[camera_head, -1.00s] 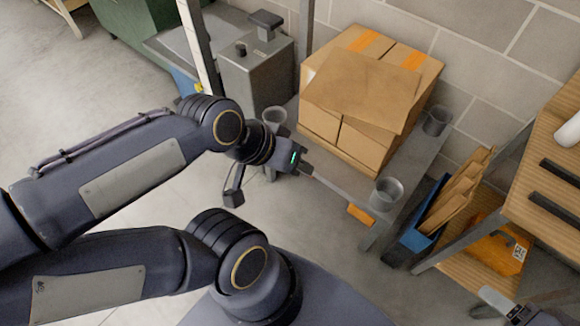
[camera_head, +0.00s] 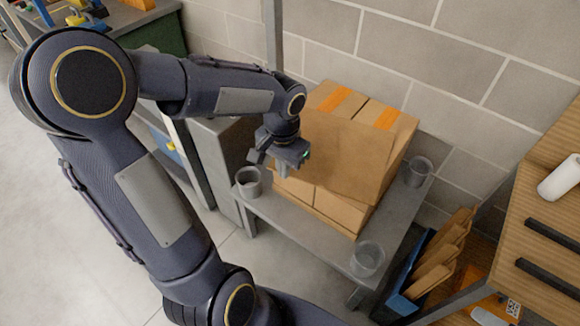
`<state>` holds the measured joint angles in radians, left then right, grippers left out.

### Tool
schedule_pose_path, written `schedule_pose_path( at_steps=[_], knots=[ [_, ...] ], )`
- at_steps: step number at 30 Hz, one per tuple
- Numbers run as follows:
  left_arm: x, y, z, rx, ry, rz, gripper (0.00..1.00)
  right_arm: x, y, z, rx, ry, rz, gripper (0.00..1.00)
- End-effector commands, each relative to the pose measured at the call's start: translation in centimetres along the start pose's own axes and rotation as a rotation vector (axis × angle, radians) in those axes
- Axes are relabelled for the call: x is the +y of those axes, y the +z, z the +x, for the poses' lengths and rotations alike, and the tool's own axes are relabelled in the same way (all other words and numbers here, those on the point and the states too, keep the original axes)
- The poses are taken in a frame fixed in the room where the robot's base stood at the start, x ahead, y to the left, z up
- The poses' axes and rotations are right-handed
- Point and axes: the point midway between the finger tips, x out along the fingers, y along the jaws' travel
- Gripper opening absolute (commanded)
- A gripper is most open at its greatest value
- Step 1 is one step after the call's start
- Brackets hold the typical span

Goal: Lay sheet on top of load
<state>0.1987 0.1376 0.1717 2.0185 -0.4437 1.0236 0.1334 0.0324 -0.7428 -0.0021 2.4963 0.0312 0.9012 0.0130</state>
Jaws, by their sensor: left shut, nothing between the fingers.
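The load is a block of brown cardboard boxes (camera_head: 340,209) with orange tape strips on top, standing on a grey stand. A plain brown cardboard sheet (camera_head: 350,150) lies on top of it, covering the front part of the top and skewed to the boxes. The taped rear part of the top stays uncovered. My left gripper (camera_head: 283,170) is shut and empty, at the load's left side close to the sheet's left edge. I cannot tell whether it touches the sheet.
The grey stand (camera_head: 300,236) has grey cups at its corners, such as the front one (camera_head: 368,258). A blue bin (camera_head: 408,285) with cardboard pieces stands to the right, beside a wooden rack (camera_head: 545,215). A block wall closes off the back.

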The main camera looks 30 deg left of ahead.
Motion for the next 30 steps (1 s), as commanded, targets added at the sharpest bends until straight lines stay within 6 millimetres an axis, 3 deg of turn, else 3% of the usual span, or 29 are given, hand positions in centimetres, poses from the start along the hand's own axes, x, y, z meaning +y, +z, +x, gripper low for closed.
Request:
schedule_pose_path(
  at_steps=[13, 21, 30],
  knots=[
    [0.1, 0.2, 9.2, -0.005, 0.004, 0.000, 0.00, 0.5, 0.6, 1.2, 0.000, 0.000, 0.000, 0.67],
    [0.1, -3.3, 8.9, 0.000, 0.002, 0.000, 0.00, 0.2, 0.2, 0.5, 0.000, 0.000, 0.000, 0.67],
    [0.1, -4.0, 9.0, 0.001, 0.002, 0.000, 0.00, 0.2, 0.2, 0.5, 0.000, 0.000, 0.000, 0.67]
  ],
)
